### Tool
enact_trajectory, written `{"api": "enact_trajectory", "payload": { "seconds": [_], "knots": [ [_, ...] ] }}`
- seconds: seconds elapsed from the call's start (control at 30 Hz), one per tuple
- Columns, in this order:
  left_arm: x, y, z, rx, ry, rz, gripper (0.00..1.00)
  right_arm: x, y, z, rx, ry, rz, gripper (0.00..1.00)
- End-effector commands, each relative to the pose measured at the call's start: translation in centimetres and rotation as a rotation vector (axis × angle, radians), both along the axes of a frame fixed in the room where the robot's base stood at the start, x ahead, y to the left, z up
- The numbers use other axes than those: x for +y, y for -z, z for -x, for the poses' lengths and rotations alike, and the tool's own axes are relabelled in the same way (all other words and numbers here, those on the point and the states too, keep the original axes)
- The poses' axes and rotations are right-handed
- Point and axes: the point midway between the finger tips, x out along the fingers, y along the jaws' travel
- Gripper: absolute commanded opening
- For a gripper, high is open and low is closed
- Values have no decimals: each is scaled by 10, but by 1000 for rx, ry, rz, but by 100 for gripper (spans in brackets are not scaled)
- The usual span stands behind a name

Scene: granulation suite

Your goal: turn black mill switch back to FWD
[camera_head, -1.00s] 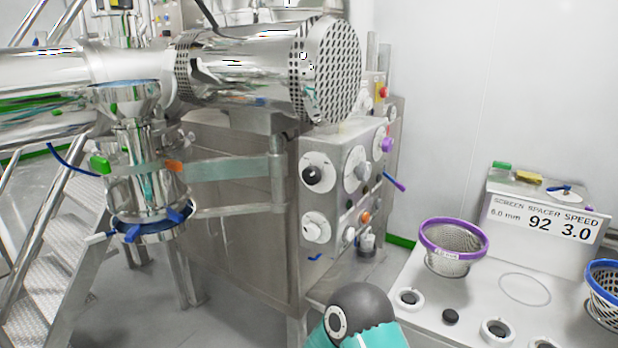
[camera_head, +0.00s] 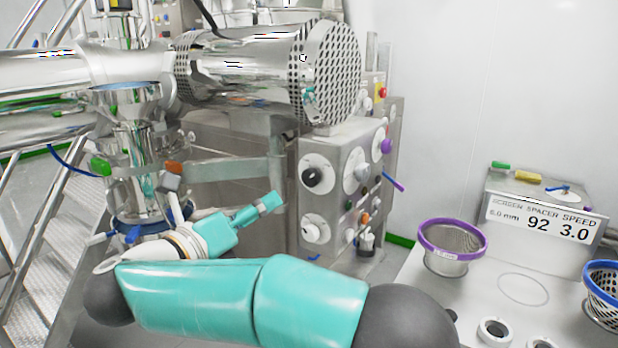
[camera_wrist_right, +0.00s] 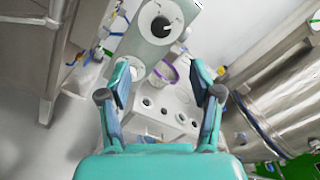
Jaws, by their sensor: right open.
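The black mill switch (camera_head: 312,176) is a round black knob on a white dial plate, upper left on the steel control panel in the head view. Its markings are too small to read, so its setting cannot be told. My right gripper (camera_head: 272,200) is just left of the panel, below and left of the black switch and apart from it. Its teal fingers also show in the wrist view (camera_wrist_right: 161,82), spread with nothing between them. My left gripper is not in view.
The steel mill funnel (camera_head: 127,100) stands left. A bench at right bears a purple-rimmed screen (camera_head: 453,242) and a blue-rimmed one (camera_head: 604,290).

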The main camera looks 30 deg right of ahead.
Motion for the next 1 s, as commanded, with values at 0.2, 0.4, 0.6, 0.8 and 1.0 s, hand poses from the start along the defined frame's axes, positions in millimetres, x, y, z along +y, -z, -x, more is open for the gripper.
{"api": "enact_trajectory", "payload": {
  "seconds": [0.2, 0.4, 0.6, 0.8, 1.0],
  "knots": [
    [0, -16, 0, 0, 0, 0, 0, -43, -3, -17, 3, 4, 2, 64],
    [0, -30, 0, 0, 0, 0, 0, -84, -3, -33, 4, 4, 3, 64],
    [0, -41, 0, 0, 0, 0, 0, -116, -2, -47, 5, 2, 3, 64],
    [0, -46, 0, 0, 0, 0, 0, -133, -1, -55, 3, -1, 2, 64],
    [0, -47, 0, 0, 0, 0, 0, -137, 0, -57, 3, -1, 3, 64]
  ]
}}
